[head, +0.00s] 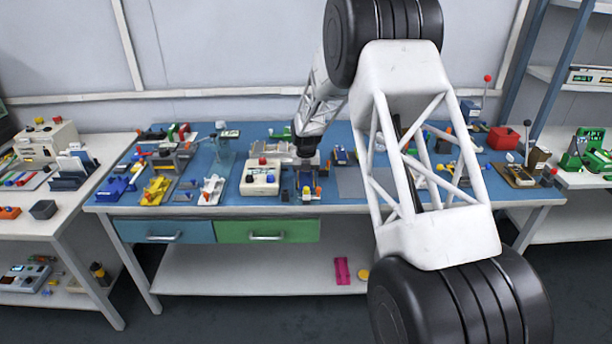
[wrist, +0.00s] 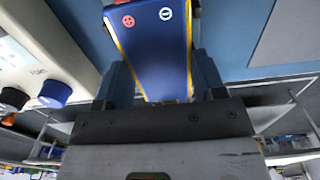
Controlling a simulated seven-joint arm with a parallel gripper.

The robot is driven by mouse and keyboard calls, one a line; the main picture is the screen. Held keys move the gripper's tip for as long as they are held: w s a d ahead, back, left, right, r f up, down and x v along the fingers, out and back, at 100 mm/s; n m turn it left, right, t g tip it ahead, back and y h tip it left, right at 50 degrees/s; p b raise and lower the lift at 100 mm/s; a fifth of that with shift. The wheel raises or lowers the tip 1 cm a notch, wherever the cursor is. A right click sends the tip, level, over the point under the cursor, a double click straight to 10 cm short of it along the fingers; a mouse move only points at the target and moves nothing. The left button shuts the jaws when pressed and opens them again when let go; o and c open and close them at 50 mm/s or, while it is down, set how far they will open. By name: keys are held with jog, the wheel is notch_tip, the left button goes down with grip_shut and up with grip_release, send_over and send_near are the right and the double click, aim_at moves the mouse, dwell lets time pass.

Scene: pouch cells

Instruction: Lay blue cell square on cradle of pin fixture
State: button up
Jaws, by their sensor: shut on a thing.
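The blue cell (wrist: 152,52) fills the top middle of the wrist view. It is a flat blue slab with yellow side edges, a red plus mark and a white-ringed minus mark. My gripper (wrist: 160,82) is shut on it, one finger on each side. In the head view my gripper (head: 306,165) is low over the middle of the blue bench, right of a cream box. The pin fixture and its cradle cannot be made out for sure; the cell hides what lies behind it in the wrist view. I cannot tell whether the cell touches anything.
The cream box (head: 260,178) with a red button stands close left of my gripper; its knobs show in the wrist view (wrist: 55,93). A grey mat (head: 352,183) lies to the right. Several small devices crowd the bench (head: 330,203) on both sides.

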aim_at(306, 178)
jog(key=shift+s+f, duration=0.1)
jog(key=shift+f, duration=0.15)
jog(key=o, duration=0.8)
jog(key=shift+o, duration=0.3)
jog(key=shift+f, duration=0.1)
jog(key=shift+f, duration=0.1)
jog(key=shift+s+a, duration=0.1)
jog(key=shift+o, duration=0.4)
jog(key=shift+r, duration=3.8)
